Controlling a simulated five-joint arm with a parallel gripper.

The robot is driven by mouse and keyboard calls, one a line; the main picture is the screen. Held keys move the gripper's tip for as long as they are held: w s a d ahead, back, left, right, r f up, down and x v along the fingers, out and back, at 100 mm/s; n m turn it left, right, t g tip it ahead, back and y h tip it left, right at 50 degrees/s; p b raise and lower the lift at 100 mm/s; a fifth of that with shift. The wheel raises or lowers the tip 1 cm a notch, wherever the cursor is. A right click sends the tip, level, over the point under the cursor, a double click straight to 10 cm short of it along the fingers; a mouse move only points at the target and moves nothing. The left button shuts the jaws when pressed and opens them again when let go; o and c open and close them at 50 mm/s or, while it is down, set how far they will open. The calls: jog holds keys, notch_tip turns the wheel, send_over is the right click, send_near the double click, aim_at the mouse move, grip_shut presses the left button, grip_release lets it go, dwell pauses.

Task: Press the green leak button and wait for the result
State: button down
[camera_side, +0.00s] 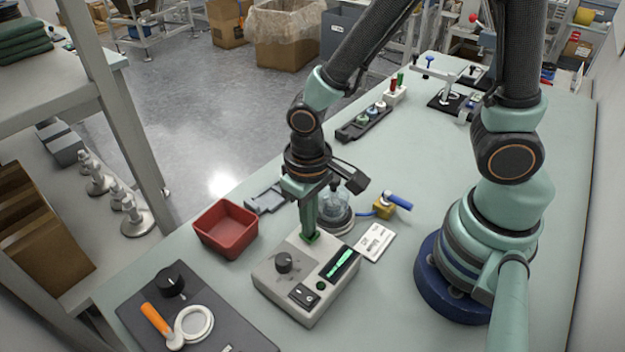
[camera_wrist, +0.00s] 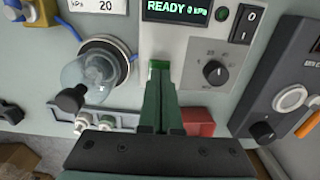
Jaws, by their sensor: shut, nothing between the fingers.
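The grey tester box (camera_side: 284,292) stands on the bench, with a knob, a rocker switch and a lit display. In the wrist view the display (camera_wrist: 177,10) reads READY and 0 kPa in green. The green leak button (camera_wrist: 158,65) shows at the fingertips in the wrist view, partly covered by them. It is on the box's far corner in the side view. My gripper (camera_side: 309,232) is shut and empty, pointing down at the button. I cannot tell whether the tips touch it or hover just above it. My gripper also shows in the wrist view (camera_wrist: 159,76).
A clear dome on a round fixture (camera_side: 335,213) stands close behind the gripper. A red bin (camera_side: 226,228) is left of the box. A white card (camera_side: 375,242) and a blue-handled valve (camera_side: 392,204) lie to the right. A dark panel (camera_side: 235,335) with an orange-handled tool is in front.

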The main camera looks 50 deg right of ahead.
jog(key=shift+s+f, duration=0.1)
jog(key=shift+f, duration=0.85)
notch_tip(320, 180, up, 15)
jog(key=shift+w+f, duration=0.15)
jog(key=shift+w, duration=0.05)
dwell(0.7)
jog(key=w+d+r+t, duration=0.2)
jog(key=d+r+t, duration=0.3)
jog(key=d, duration=0.7)
jog(key=shift+w+r+t, duration=0.3)
jog(key=shift+r, duration=0.5)
